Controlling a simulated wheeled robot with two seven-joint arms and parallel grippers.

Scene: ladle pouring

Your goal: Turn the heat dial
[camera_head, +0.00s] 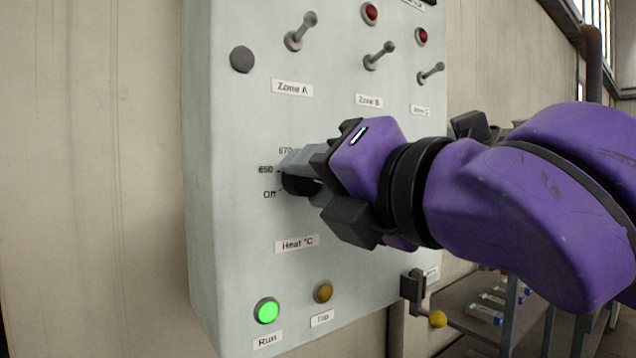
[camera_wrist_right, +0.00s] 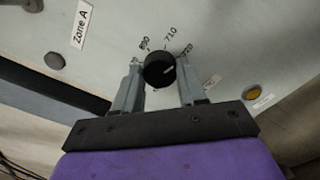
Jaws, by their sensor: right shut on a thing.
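The heat dial is a round black knob (camera_head: 296,186) on the grey control panel, above the "Heat °C" label (camera_head: 297,243). In the head view my right gripper (camera_head: 302,170) reaches it from the right and hides most of it. In the right wrist view the dial (camera_wrist_right: 159,70) sits between the two grey fingers of my gripper (camera_wrist_right: 157,85), which is shut on it. A short pale mark on its face points towards the right finger. Marks "670", "650" and "Off" show left of the dial in the head view. My left gripper is not in view.
Toggle switches (camera_head: 300,32) labelled Zone A, B and C stand out above the dial. Below are a lit green Run button (camera_head: 267,311), an amber button (camera_head: 323,291) and a yellow-knobbed lever (camera_head: 437,319). A shelf (camera_head: 478,305) stands at the lower right.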

